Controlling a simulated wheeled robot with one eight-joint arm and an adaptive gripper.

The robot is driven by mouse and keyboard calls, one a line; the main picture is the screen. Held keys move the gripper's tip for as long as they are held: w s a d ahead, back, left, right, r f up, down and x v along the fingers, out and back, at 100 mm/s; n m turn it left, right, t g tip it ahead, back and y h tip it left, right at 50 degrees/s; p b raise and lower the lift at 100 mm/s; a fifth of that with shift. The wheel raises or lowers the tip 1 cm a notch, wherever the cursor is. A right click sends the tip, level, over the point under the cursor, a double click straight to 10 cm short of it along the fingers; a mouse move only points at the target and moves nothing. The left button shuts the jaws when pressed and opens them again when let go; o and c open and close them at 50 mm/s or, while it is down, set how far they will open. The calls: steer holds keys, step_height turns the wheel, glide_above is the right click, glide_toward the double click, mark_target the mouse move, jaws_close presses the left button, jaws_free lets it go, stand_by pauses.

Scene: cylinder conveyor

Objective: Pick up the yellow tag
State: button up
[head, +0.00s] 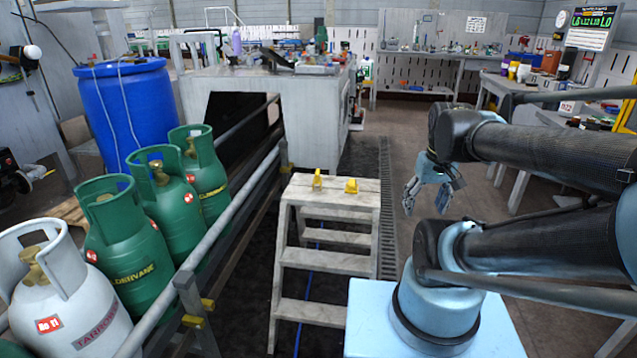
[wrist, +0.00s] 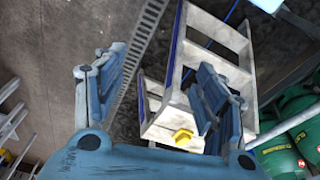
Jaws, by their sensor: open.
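Two small yellow tags lie on the top of a whitish step stool (head: 330,190) in the head view. The left tag (head: 317,179) stands upright, and the right tag (head: 351,186) is lower and flatter. The wrist view shows one yellow tag (wrist: 183,137) on the stool top (wrist: 160,128), left of my right-hand finger; the other is not visible there. My gripper (head: 427,203) is open and empty, to the right of the stool in the head view and apart from both tags. Its fingers (wrist: 158,65) are spread wide in the wrist view.
A metal rail (head: 225,215) runs left of the stool, with green gas cylinders (head: 128,245) and a white one (head: 65,290) behind it. A blue barrel (head: 122,105) and a grey machine (head: 240,85) stand farther back.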

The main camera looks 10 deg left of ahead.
steer(key=w+a+r+n, duration=0.5)
steer(key=w+a+r, duration=0.15)
steer(key=w, duration=0.25)
steer(key=r+n+g+y, duration=0.2)
steer(key=n, duration=1)
glide_above(318, 172)
steer(key=d, duration=0.3)
steer(key=a+f, duration=0.1)
steer(key=f, duration=0.4)
steer(key=a+f, duration=0.1)
steer(key=f, duration=0.5)
steer(key=a+f, duration=0.1)
steer(key=f, duration=0.5)
steer(key=shift+w+a+f, duration=0.1)
steer(key=shift+a, duration=0.05)
steer(key=c, duration=1)
